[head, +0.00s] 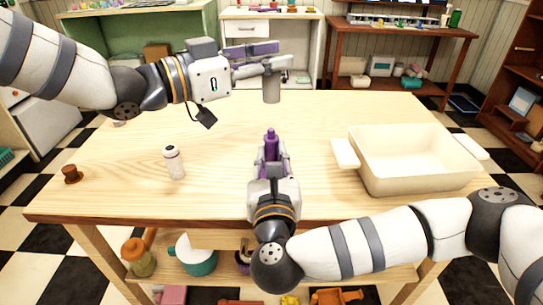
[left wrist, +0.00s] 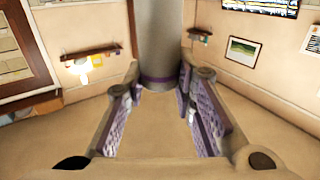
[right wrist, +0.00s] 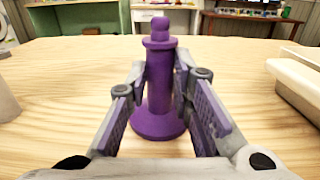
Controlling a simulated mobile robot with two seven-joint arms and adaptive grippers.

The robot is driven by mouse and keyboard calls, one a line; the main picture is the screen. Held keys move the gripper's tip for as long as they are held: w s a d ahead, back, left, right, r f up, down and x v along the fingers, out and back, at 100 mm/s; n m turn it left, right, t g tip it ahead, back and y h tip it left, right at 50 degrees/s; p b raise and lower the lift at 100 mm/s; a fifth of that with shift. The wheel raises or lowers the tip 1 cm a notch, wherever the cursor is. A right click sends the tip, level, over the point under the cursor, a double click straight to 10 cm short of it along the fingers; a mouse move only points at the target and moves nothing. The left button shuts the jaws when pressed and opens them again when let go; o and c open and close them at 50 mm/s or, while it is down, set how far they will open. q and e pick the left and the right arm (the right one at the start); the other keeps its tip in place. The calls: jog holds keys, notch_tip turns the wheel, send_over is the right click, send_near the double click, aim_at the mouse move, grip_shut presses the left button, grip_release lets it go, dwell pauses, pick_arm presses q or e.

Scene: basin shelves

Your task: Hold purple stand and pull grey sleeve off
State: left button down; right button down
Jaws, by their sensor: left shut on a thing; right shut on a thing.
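The purple stand (head: 270,140) is upright on the wooden table, its knobbed top bare. My right gripper (head: 270,160) is shut on it; the right wrist view shows the stand (right wrist: 160,85) between the fingers, its wide foot on the table. The grey sleeve (head: 271,90) is in the air, apart from the stand, above and behind it in the head view. My left gripper (head: 275,65) is shut on the sleeve near its upper end. In the left wrist view the sleeve (left wrist: 160,45) is between the fingertips.
A cream basin (head: 415,180) with side handles stands at the table's right. A white bottle with a dark cap (head: 174,162) stands left of the stand, and a small brown object (head: 72,174) lies at the left edge. The table middle (head: 330,115) is mostly clear.

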pick_arm(q)
jog(key=shift+r, duration=0.1)
pick_arm(e)
jog(key=shift+f, duration=0.45)
pick_arm(q)
jog(key=shift+w, duration=0.1)
pick_arm(e)
jog(key=c, duration=1.7)
grip_release()
jog(key=o, duration=0.4)
jog(key=shift+r, duration=0.1)
jog(key=shift+c, duration=0.2)
pick_arm(q)
jog(key=w+a+r, duration=0.1)
jog(key=w+r, duration=0.3)
jog(key=w, duration=0.3)
pick_arm(e)
jog(key=shift+r, duration=0.1)
pick_arm(q)
jog(key=shift+f, duration=0.3)
pick_arm(e)
jog(key=shift+s+d, duration=0.2)
jog(key=shift+s, duration=4.3)
